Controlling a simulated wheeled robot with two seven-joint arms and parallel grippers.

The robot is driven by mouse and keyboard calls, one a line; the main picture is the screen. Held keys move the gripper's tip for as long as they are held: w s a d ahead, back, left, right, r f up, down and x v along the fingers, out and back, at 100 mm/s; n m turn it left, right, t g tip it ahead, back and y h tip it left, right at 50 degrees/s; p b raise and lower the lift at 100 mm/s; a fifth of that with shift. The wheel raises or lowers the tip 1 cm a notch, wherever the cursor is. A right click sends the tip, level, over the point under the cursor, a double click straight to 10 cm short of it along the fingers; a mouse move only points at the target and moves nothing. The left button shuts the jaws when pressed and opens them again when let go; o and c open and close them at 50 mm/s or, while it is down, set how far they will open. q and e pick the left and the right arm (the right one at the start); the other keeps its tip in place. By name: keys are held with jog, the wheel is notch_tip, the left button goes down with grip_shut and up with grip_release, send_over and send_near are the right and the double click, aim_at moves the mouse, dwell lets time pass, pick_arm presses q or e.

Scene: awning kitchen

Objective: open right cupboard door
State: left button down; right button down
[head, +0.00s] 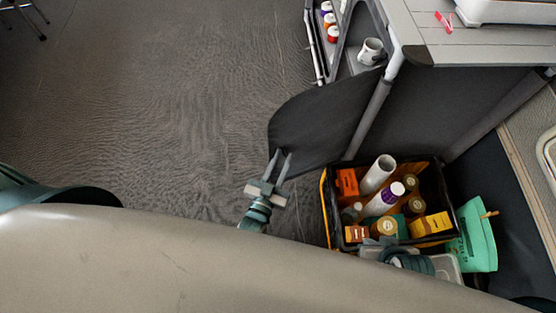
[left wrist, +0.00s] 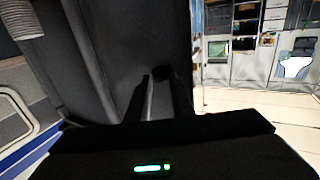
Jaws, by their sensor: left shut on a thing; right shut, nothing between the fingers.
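A dark cloth-like panel (head: 312,122), apparently the cupboard door, sticks out to the left of a grey pole under the counter. My left gripper (head: 279,158) is at its lower left edge, its fingers pointing up in the picture and shut on that edge. In the left wrist view the fingers (left wrist: 163,92) lie against a dark panel (left wrist: 110,55); the exact grip is too dark to see. My right gripper (head: 388,244) is low at the front of the crate, partly hidden by my body, and looks empty.
A black crate (head: 328,205) full of bottles and boxes stands right of my left gripper. A green bag (head: 478,238) lies beside it. The grey counter (head: 475,48) is above. A shelf holds a mug (head: 371,50) and several jars.

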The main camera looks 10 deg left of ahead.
pick_arm(q)
jog(key=shift+w+d+r+h, duration=0.1)
jog(key=shift+w+d+h, duration=0.05)
jog(key=shift+d, duration=0.5)
jog(key=shift+w+d+h, duration=0.1)
jog(key=shift+d+h, duration=0.05)
jog(key=shift+d, duration=0.45)
jog(key=c, duration=1.8)
grip_release()
jog(key=shift+c, duration=0.2)
jog(key=o, duration=0.4)
jog(key=shift+w+d, duration=0.15)
jog(key=shift+d, duration=0.1)
jog(key=shift+a, duration=0.1)
jog(key=shift+c, duration=0.7)
jog(key=shift+s, duration=0.2)
jog(key=shift+c, duration=0.2)
jog(key=shift+s+a, duration=0.1)
jog(key=shift+s, duration=0.45)
jog(key=shift+c, duration=1.1)
jog(key=s+a, duration=0.1)
jog(key=s, duration=0.7)
jog(key=s+a, duration=0.2)
jog(key=s, duration=0.6)
jog(key=shift+a, duration=0.25)
